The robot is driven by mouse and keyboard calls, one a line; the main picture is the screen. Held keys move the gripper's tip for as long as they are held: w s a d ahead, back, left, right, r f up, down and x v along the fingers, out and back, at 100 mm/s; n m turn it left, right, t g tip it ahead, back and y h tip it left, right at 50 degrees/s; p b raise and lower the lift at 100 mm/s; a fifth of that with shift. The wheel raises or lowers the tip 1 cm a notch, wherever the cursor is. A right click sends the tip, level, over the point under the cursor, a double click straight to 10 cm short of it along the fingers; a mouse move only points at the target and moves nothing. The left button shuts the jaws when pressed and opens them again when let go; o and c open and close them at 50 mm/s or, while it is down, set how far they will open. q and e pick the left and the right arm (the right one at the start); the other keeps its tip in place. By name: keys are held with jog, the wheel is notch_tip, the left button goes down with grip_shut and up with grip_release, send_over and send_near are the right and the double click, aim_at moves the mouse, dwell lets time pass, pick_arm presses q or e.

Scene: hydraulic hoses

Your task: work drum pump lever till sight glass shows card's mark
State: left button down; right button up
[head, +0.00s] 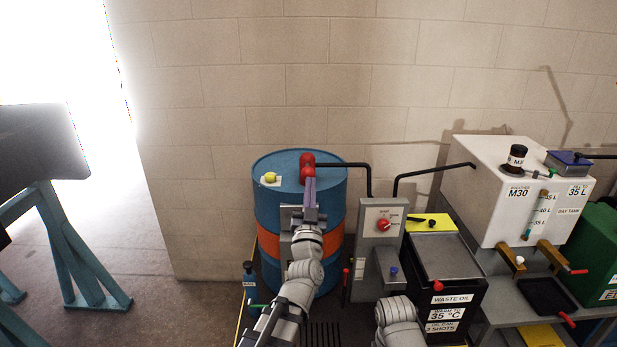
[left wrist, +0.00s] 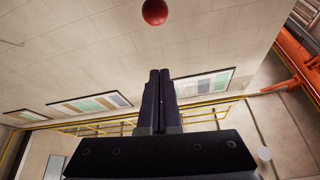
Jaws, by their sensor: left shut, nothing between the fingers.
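The blue drum (head: 268,210) with an orange band stands against the wall. A red pump part (head: 307,166) is on its top, and a black pipe runs right from it. My left gripper (head: 309,188) is shut and empty just below this red part in the head view; contact cannot be told. In the left wrist view its closed fingers (left wrist: 159,85) point up towards a red ball (left wrist: 155,11), apart from it in the picture. The white tank (head: 480,195) bears a sight glass (head: 535,215) with litre marks and a card (head: 577,191) reading 35 L. My right gripper is out of view.
A grey box with a red knob (head: 383,224) stands right of the drum. A black waste oil bin (head: 455,300) is beside it. A yellow object (head: 270,177) lies on the drum top. A teal stand (head: 75,250) is at left, with open floor between.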

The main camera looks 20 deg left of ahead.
pick_arm(q)
notch_tip(320, 180, up, 4)
jog(key=p, duration=0.4)
send_over(310, 171)
jog(key=s+d, duration=0.1)
jog(key=s, duration=0.1)
jog(key=shift+w+a+f+b, duration=0.15)
jog(key=shift+a+f+b, duration=0.05)
jog(key=shift+f+b, duration=0.85)
jog(key=shift+w+a+f+b, duration=0.1)
jog(key=shift+a+f+b, duration=0.05)
jog(key=shift+f+b, duration=0.85)
jog(key=shift+r, duration=0.1)
